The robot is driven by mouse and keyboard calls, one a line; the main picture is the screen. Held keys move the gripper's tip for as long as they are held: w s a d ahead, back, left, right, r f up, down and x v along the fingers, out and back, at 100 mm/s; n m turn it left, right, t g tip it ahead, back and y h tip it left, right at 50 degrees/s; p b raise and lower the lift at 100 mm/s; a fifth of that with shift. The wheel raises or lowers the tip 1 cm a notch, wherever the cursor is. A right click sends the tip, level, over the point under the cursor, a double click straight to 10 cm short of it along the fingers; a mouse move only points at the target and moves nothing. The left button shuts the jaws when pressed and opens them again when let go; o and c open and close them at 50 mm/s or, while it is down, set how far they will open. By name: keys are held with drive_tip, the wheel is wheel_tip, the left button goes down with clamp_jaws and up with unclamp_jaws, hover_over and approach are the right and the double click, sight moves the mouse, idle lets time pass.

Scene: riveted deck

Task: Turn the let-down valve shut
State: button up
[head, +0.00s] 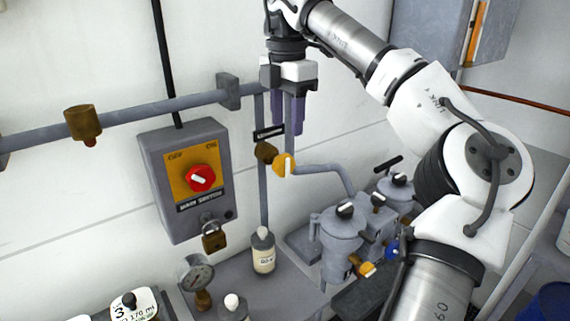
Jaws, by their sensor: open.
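A yellow valve knob (284,164) with a pale bar across its face sits on a brown fitting on the thin vertical pipe (262,205). A small dark label plate (269,132) is just above it. Its lettering is too small to read, so I cannot confirm that this is the let-down valve. My gripper (289,124) points down with its purple fingers apart and empty. In the picture it is just above the yellow knob and apart from it. The fingers partly cover the pipework behind.
A grey main switch box (183,217) with a red knob and padlock (214,236) is on the wall at left. Grey pump-like housings (340,240) with black knobs and a yellow knob (366,269) are at lower right.

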sight(286, 155)
wheel_tip(286, 155, down, 10)
drive_tip(key=shift+a+r+p, duration=0.1)
drive_tip(key=shift+r+p, duration=0.15)
drive_tip(key=shift+p, duration=0.6)
drive_tip(key=c, duration=1)
